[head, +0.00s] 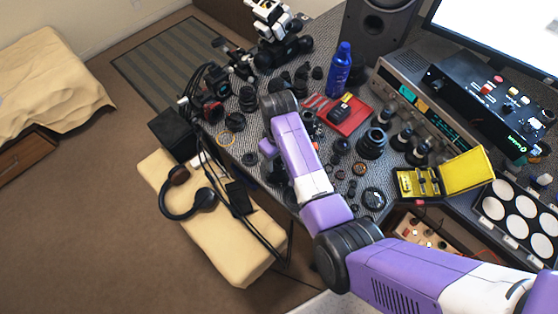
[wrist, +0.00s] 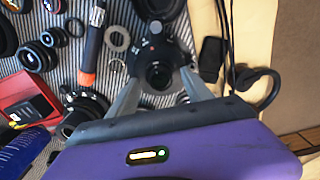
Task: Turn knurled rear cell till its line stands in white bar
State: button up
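A dark lens assembly (wrist: 163,46) stands on the striped mat at the top middle of the wrist view. Its round rear end (wrist: 159,75), with a dark glass centre, faces my camera. I take this as the knurled rear cell; the knurling, its line and the white bar are too small to make out. My gripper (wrist: 162,78) has its two grey fingers on either side of this end. They look spread, with small gaps beside it; contact cannot be told for certain. In the head view my purple arm hides the fingers and the lens.
A red tray (head: 345,115), a blue bottle (head: 339,70) and several loose lens parts crowd the bench. A screwdriver with an orange tip (wrist: 90,72) and a pale ring (wrist: 117,39) lie beside the lens. Headphones (head: 178,205) rest on the cream bench in front.

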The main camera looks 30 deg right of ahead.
notch_tip(320, 180, up, 8)
jog(key=shift+f+b, duration=0.1)
jog(key=shift+b, duration=0.45)
jog(key=shift+w, duration=0.1)
jog(key=w+d+r+m+t, duration=0.1)
jog(key=w+r+t, duration=0.35)
jog(key=w, duration=0.45)
notch_tip(320, 180, up, 4)
jog(key=t+b, duration=0.3)
jog(key=t, duration=0.8)
send_over(279, 161)
jog(key=s+d, duration=0.3)
jog(key=d, duration=0.1)
jog(key=s+a+r+m+b, duration=0.1)
jog(key=s+a, duration=0.1)
jog(key=s, duration=1.4)
jog(key=s+a+r+b, duration=0.1)
jog(key=s+a+b, duration=0.1)
jog(key=s, duration=1.3)
jog(key=shift+s+r+m+g, duration=0.15)
jog(key=shift+s+m+g, duration=0.2)
jog(key=shift+m, duration=0.05)
